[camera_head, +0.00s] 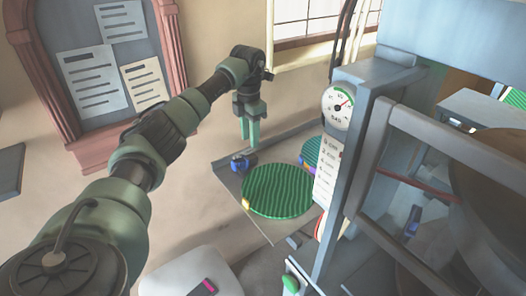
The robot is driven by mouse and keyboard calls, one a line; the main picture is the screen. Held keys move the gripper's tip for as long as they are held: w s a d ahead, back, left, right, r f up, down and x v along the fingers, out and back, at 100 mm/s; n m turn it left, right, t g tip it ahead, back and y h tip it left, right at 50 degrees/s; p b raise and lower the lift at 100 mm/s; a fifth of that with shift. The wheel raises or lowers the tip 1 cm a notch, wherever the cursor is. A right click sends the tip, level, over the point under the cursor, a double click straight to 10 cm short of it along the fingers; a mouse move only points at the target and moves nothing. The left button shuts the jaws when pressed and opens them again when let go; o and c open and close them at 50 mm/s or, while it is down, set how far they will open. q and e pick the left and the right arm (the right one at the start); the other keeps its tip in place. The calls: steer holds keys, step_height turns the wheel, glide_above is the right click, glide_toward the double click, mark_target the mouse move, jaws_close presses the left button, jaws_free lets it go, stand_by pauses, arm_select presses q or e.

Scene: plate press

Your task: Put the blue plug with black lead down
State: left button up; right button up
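A small blue item with dark parts, which looks like the blue plug (240,163), lies at the left edge of a grey tray or shelf (222,172). I cannot make out its black lead clearly. My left gripper (250,138) points down just above and behind it in the camera_head view, apart from it. Its two green fingers are spread with a gap between them, and nothing shows in the gap. My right gripper is not in view.
A green ribbed round plate (272,190) lies on the tray, with another green piece (311,150) behind it. A grey press frame with a dial gauge (338,105) stands to the right. A white surface (180,283) with a dark-and-pink item (203,287) is at the bottom.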

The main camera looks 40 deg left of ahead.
mark_target(249, 157)
arm_select(q)
steer(key=shift+s+f, duration=0.15)
steer(key=shift+f, duration=0.2)
step_height(249, 157, down, 7)
steer(key=shift+s+r+p, duration=0.15)
steer(key=shift+p, duration=0.35)
jaws_close()
